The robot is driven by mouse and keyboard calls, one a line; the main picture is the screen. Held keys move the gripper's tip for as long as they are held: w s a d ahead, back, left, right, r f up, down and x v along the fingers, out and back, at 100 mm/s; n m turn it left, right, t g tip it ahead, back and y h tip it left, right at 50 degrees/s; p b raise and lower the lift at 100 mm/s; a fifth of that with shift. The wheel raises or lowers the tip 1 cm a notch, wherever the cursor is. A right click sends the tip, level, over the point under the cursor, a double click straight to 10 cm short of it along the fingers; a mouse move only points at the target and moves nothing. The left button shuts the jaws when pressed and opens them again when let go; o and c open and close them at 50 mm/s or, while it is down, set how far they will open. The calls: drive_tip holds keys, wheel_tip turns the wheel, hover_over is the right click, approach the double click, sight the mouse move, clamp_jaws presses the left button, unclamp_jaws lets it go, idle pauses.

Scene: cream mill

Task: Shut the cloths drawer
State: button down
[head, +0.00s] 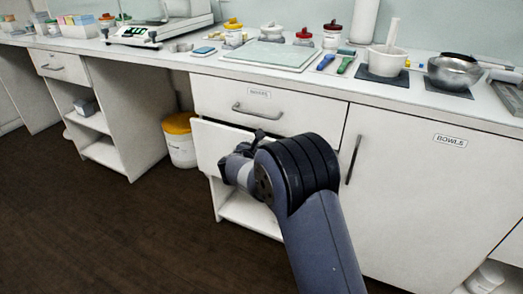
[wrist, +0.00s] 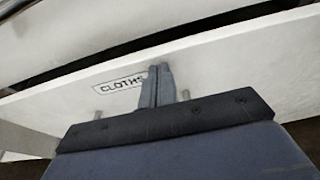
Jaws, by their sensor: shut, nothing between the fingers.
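The cloths drawer (wrist: 220,62) fills the wrist view, with a label reading CLOTHS on its white front. In the head view its front (head: 207,142) stands out from the cabinet below the upper drawer, so it is partly open. My gripper (wrist: 158,72) is shut and empty, with its fingertips at the drawer front just right of the label. I cannot tell if they touch it. In the head view my arm hides the gripper's tips and much of the drawer front.
The upper drawer (head: 261,107) is shut. A door labelled BOWLS (head: 430,190) is shut on the right. A white bucket with a yellow lid (head: 181,145) stands on the floor left of the drawer. The dark floor (head: 120,235) at front left is clear.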

sight(270, 140)
drive_tip(key=w, duration=0.1)
drive_tip(key=w+d, duration=0.1)
drive_tip(key=w, duration=0.1)
drive_tip(key=shift+w+d+p, duration=0.3)
drive_tip(key=shift+p, duration=0.05)
drive_tip(key=shift+w+r, duration=0.1)
drive_tip(key=shift+r, duration=0.15)
drive_tip(key=shift+s+a+f, duration=0.15)
drive_tip(key=shift+s+f, duration=0.05)
drive_tip(key=shift+s, duration=0.2)
drive_tip(key=f+p+v, duration=0.1)
drive_tip(key=p+v, duration=0.1)
drive_tip(key=v, duration=1.1)
drive_tip(key=shift+s, duration=0.3)
